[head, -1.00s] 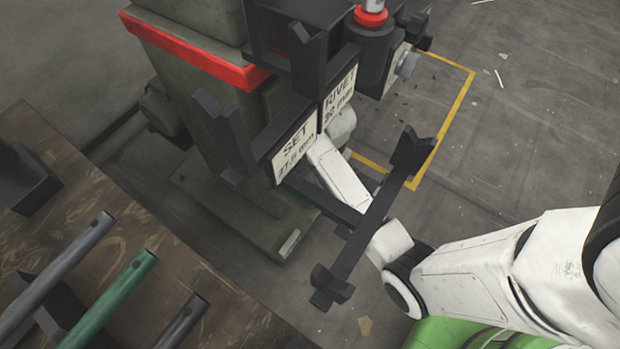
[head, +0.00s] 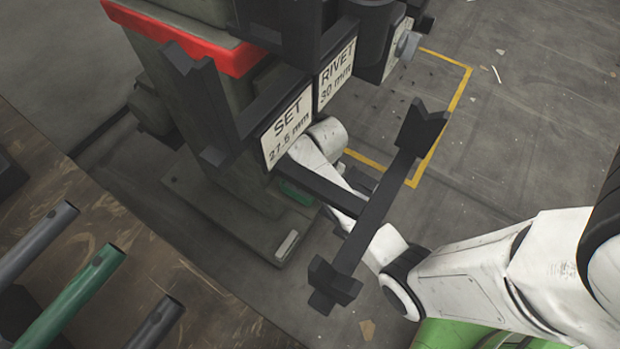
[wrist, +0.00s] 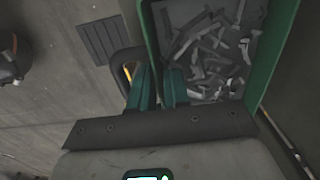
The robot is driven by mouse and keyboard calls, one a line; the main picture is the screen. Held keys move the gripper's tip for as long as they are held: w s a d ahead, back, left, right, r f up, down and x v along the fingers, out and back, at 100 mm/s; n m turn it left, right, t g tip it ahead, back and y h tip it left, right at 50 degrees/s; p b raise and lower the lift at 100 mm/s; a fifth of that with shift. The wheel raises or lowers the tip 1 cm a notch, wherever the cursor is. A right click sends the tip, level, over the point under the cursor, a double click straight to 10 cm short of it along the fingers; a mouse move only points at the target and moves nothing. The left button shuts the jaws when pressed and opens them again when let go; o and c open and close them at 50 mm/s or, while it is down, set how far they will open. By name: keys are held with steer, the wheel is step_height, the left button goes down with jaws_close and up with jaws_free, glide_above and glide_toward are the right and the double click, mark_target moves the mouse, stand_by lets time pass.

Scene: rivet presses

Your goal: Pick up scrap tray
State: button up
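The scrap tray (wrist: 274,62) is a green-walled box with bright and dull metal scraps inside. It fills the upper right of the wrist view. A dark looped handle (wrist: 118,66) stands out from its left side. My gripper (wrist: 158,78) is at the tray's near left corner, close beside the handle. Its two green fingers are apart, with a gap between them. I cannot tell whether they touch the tray or handle. In the head view my gripper is hidden behind the press parts. A small green patch (head: 297,192) shows low there; I cannot tell if it is the tray.
The press (head: 215,130) with its SET plate (head: 287,126) and RIVET plate (head: 338,75) stands close to my arm. A dark bar with notched ends (head: 380,205) crosses in front of my arm. A wooden bench (head: 110,245) with pipes is at lower left. Floor at upper right is open.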

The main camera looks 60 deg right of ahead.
jaws_close()
stand_by(0.3)
